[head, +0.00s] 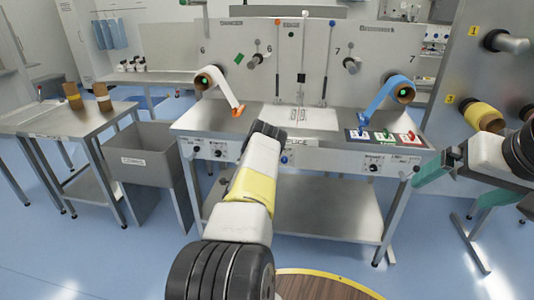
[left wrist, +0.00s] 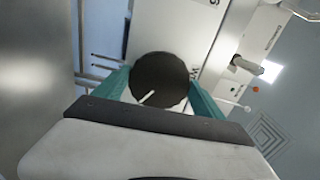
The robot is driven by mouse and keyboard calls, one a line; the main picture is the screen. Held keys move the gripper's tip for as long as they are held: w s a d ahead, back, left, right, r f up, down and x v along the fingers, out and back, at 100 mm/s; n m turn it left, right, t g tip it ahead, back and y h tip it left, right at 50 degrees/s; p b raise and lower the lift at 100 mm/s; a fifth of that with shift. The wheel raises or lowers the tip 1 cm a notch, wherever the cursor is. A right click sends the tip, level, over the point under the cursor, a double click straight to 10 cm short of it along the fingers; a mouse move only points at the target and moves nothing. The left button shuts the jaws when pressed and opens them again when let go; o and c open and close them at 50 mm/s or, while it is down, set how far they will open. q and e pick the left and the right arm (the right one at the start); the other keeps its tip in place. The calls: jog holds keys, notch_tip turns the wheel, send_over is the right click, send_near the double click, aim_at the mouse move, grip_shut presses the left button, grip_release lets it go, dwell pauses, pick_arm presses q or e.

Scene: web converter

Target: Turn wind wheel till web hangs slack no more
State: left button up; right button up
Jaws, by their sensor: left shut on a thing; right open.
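In the left wrist view, a round black wheel (left wrist: 155,70) with a white pointer line sits between the two teal fingers of my left gripper (left wrist: 161,92). The fingers are shut on its sides. In the head view my left forearm hides this gripper and the wheel at the bench front. A white web (head: 224,90) runs from the upper left roll (head: 203,82) down to an orange clip (head: 238,111). A blue web (head: 380,97) runs from the right roll (head: 404,92) to a blue clip. My right gripper (head: 463,190) is open and empty at the right, clear of the bench.
The steel bench (head: 330,152) carries colored pads (head: 385,137) at its right end. A grey bin (head: 140,160) and a side table (head: 70,122) with brown rolls stand left. A panel with a yellow roll (head: 482,114) stands right, near my right arm.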

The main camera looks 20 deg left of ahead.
pick_arm(q)
jog(key=shift+m, duration=1.7)
jog(key=o, duration=1.3)
jog(key=shift+v, duration=3.95)
